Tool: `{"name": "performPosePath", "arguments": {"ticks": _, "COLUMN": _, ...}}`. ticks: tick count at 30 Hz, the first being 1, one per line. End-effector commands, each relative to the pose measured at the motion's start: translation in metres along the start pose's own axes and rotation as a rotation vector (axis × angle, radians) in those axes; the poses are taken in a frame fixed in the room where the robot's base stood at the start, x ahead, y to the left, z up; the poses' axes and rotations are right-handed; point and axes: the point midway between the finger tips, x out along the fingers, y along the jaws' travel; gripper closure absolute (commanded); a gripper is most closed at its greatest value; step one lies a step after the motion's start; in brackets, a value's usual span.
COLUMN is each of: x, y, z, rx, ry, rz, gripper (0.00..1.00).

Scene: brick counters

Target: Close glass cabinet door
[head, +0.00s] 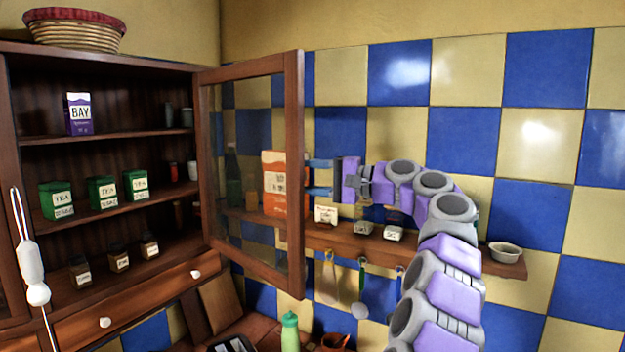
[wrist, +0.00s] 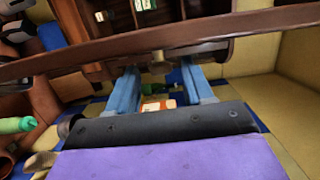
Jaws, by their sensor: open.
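The glass cabinet door (head: 293,150) stands open, swung out from the right side of the wooden cabinet (head: 100,47). It has a brown wooden frame around a see-through pane. My gripper (head: 318,177) is at the door's free edge, on its right side, with its blue fingers pointing left toward the frame. In the wrist view the door's frame (wrist: 110,47) crosses ahead of the fingers (wrist: 160,80), and a small knob shows between the fingertips. The fingers are apart. I cannot tell whether they touch the door.
The cabinet shelves hold green tea boxes (head: 102,192), a purple-and-white box (head: 79,113) and small jars. A wall shelf (head: 455,251) with an orange box (head: 271,185), small packets and hanging utensils runs behind the door. A green bottle (head: 289,333) stands below.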

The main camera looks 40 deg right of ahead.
Motion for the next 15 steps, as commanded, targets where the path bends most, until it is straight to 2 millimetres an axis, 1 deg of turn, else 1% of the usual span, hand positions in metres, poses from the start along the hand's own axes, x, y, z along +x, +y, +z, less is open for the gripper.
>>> {"name": "performPosePath", "arguments": {"ticks": 5, "x": 0.0, "y": 0.0, "z": -0.0001, "rx": 0.0, "ry": 0.0, "rz": 0.0, "gripper": 0.48}}
{"name": "performPosePath", "arguments": {"ticks": 6, "x": 0.0, "y": 0.0001, "z": -0.0002, "rx": 0.0, "ry": 0.0, "rz": 0.0, "gripper": 0.5}}
{"name": "performPosePath", "arguments": {"ticks": 15, "x": 0.0001, "y": 0.0003, "z": -0.0002, "rx": 0.0, "ry": 0.0, "rz": 0.0, "gripper": 0.79}}
